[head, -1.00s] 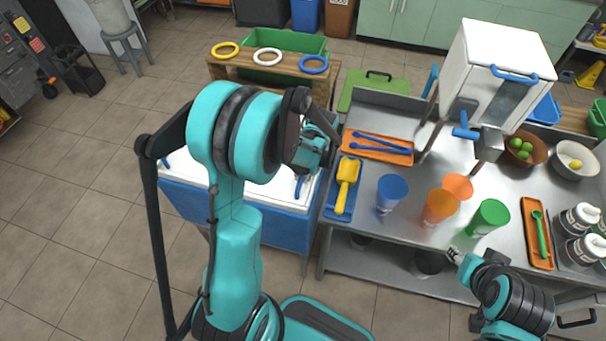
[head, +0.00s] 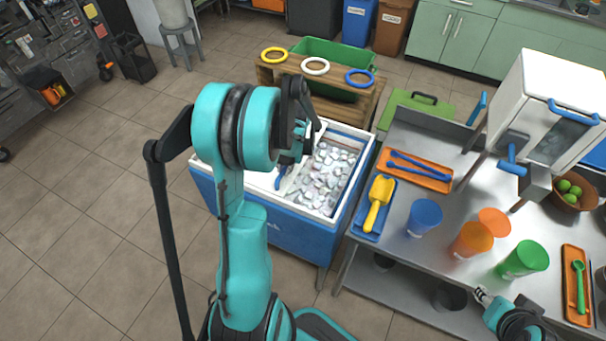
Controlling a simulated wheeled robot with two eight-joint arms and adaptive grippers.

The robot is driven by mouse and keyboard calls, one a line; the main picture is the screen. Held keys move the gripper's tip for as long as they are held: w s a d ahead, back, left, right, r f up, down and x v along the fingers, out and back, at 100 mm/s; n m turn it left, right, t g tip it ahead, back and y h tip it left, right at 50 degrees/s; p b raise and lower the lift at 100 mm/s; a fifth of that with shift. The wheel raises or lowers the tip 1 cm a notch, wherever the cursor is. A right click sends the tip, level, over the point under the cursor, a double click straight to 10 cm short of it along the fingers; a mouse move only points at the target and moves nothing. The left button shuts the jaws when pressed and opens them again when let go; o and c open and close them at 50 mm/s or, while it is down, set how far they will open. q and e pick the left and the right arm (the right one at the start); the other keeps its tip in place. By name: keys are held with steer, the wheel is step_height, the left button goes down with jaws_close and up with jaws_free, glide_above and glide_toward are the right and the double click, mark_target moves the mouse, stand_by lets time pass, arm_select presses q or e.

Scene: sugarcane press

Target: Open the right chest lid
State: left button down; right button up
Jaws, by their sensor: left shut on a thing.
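The chest (head: 275,233) is a blue box with a white rim, left of the metal table. Its right part is open and shows a bed of ice (head: 328,178). The white right lid (head: 291,182) lies at the left of this opening, largely hidden by my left arm; I cannot tell whether it is slid or tilted. A blue handle (head: 281,179) shows beside it. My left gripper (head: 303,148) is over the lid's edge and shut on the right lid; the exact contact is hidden. My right gripper (head: 482,296) is at the table's front edge, its fingers too small to read.
On the metal table (head: 408,262) are a yellow scoop (head: 379,203) on a blue tray, an orange tray (head: 415,172) with blue tongs, and several cups. A wooden crate (head: 330,101) with three rings stands behind the chest. Floor left of the chest is clear.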

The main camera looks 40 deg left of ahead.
arm_select(q)
steer(key=shift+s+a, duration=0.25)
steer(key=shift+a, duration=0.85)
steer(key=c, duration=1.5)
jaws_free()
steer(key=shift+c, duration=0.2)
steer(key=shift+r, duration=0.1)
step_height(320, 180, up, 12)
steer(key=d, duration=0.2)
steer(key=shift+w+d+f, duration=0.15)
steer(key=shift+w+f, duration=0.05)
steer(key=shift+w, duration=0.05)
